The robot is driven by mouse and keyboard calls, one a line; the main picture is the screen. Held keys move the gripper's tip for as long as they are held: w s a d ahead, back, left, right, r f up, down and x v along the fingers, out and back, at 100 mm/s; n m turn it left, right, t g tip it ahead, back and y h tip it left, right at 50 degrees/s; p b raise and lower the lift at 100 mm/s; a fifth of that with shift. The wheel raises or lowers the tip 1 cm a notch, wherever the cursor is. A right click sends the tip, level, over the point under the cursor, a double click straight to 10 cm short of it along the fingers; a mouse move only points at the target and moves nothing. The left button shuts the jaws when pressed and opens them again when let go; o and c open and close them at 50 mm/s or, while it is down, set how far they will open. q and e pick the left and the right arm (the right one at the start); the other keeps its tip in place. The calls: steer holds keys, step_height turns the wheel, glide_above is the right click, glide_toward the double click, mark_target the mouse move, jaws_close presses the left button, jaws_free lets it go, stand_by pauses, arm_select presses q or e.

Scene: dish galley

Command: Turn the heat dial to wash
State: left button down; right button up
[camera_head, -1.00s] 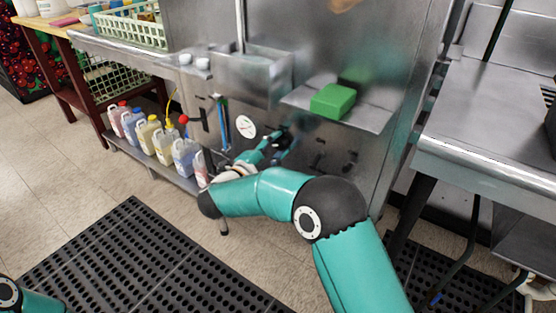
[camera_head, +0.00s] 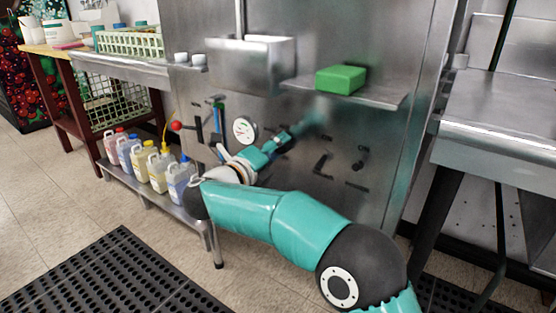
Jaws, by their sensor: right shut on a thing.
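The tall steel machine front (camera_head: 330,130) fills the middle of the head view. My right arm reaches up to it from the lower right. My right gripper (camera_head: 284,141) is at the panel, right of the round white gauge (camera_head: 244,130). It is shut on a dark knob, which I take to be the heat dial; the fingers hide most of it, and its pointer and marks cannot be read. Two more dark controls (camera_head: 322,162) and (camera_head: 357,166) sit on the panel to the right, apart from the gripper. My left gripper is out of view.
A steel shelf (camera_head: 385,95) with a green block (camera_head: 341,79) juts out above the gripper, beside a steel box (camera_head: 251,65). A red-knobbed lever (camera_head: 176,126) is left of the gauge. Several jugs (camera_head: 158,168) stand on a low rack. A steel counter (camera_head: 500,140) is at right.

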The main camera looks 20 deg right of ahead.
steer(key=shift+f+m+b, duration=0.35)
steer(key=shift+m, duration=0.05)
steer(key=o, duration=1.1)
steer(key=shift+c, duration=0.2)
steer(key=shift+o, duration=0.4)
steer(key=shift+r, duration=0.15)
steer(key=v, duration=1.2)
